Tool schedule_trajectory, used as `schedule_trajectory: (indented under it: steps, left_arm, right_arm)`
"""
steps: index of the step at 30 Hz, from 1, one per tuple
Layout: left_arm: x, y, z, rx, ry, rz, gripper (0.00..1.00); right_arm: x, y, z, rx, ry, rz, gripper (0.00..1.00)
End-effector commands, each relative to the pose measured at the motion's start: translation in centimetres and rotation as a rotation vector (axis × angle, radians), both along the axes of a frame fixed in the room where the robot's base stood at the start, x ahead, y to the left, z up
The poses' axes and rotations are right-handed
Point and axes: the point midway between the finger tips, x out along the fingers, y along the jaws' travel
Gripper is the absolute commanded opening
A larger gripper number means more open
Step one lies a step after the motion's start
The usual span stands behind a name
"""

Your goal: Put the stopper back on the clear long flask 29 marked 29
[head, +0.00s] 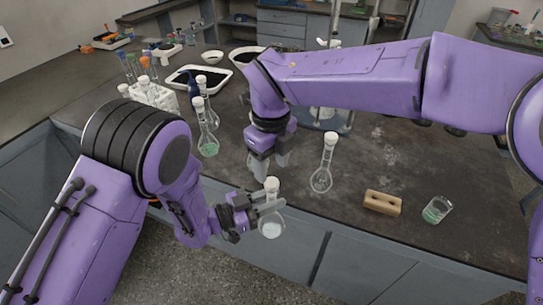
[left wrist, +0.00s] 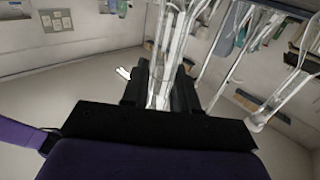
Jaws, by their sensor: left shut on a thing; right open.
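My left gripper (head: 264,204) is shut on the neck of a clear flask (head: 271,229), held out in front of the bench edge. A white stopper-like top (head: 272,185) shows above that neck. In the left wrist view, the clear neck (left wrist: 160,75) lies between the dark fingers (left wrist: 160,95). My right gripper (head: 267,166) is open, pointing down just behind and above the held flask; I see nothing in it. Another clear flask (head: 322,180) with a white top stands upright on the bench to the right. No number is readable, so I cannot tell which flask is 29.
Flasks with white tops, one holding green liquid (head: 208,149), stand left of my right gripper. A tan block with holes (head: 382,203) and a beaker of green liquid (head: 437,210) are at right. A tube rack (head: 160,97) and white tray (head: 181,76) stand farther back.

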Motion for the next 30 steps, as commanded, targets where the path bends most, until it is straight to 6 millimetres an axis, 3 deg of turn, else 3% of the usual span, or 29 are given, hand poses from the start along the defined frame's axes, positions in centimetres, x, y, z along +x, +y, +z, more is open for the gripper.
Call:
schedule_trajectory:
  steps: [6,10,22,27,30]
  left_arm:
    - [0.0,0.0,0.0,-0.001,0.000,0.000,0.00]
    - [0.0,0.0,0.0,-0.001,0.000,0.000,0.00]
    - [0.0,0.0,0.0,-0.001,0.000,0.000,0.00]
    - [0.0,0.0,0.0,-0.001,0.000,0.000,0.00]
    - [0.0,0.0,0.0,-0.001,0.000,0.000,0.00]
  right_arm:
    - [-0.1,-0.1,-3.9,-0.004,0.002,0.001,0.56]
    - [0.0,0.0,-5.4,-0.002,0.001,0.001,0.56]
    - [0.0,-0.1,-6.3,-0.001,0.000,0.000,0.56]
    - [0.0,-0.1,-6.3,-0.001,-0.001,0.000,0.01]
    - [0.0,-0.1,-6.3,0.000,0.000,-0.006,0.00]
